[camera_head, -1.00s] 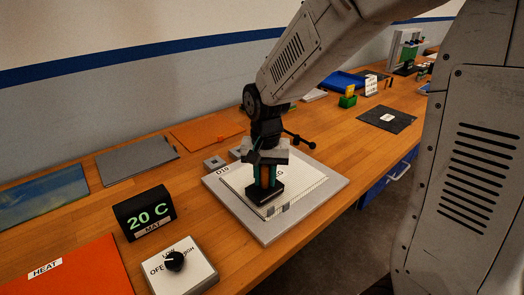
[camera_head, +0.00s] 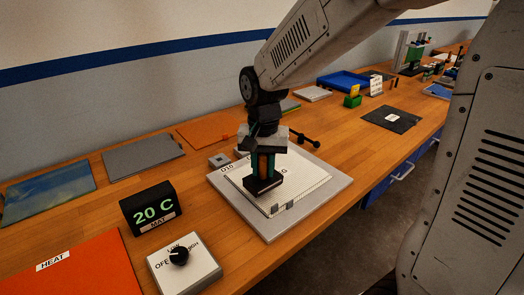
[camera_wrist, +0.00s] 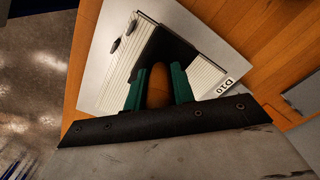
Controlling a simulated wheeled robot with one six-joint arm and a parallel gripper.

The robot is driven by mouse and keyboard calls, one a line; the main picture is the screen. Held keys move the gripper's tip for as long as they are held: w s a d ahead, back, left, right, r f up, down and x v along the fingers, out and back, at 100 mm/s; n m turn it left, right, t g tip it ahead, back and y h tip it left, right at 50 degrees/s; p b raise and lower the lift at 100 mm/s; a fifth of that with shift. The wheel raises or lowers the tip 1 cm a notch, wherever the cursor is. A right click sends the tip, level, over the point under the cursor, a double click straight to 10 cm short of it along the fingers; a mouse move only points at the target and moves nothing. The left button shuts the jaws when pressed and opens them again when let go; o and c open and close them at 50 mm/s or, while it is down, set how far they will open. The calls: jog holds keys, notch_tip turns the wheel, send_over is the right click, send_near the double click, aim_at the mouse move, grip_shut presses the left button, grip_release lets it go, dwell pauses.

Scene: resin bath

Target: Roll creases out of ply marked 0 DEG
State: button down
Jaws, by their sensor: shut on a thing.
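My gripper (camera_head: 264,166) is shut on a tool with an orange-brown handle (camera_wrist: 157,86) and a wide black head (camera_head: 263,184). In the wrist view its green fingers stand on both sides of the handle. The black head is low over the white, finely lined ply (camera_head: 310,190); I cannot tell whether it touches. The ply lies on a light grey plate (camera_head: 335,196) marked D10. The arm and tool hide much of the ply and most of its marking. Small dark grey marks (camera_head: 290,205) show near the ply's front edge, and dark spots (camera_wrist: 113,44) show in the wrist view.
A 20 C mat display (camera_head: 150,208) and a knob box (camera_head: 181,262) stand left of the plate. An orange HEAT mat (camera_head: 70,270) lies front left. A dark sheet (camera_head: 391,119) and a blue tray (camera_head: 343,80) lie farther right. The table's front edge is close to the plate.

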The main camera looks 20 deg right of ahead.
jog(key=shift+r, duration=2.3)
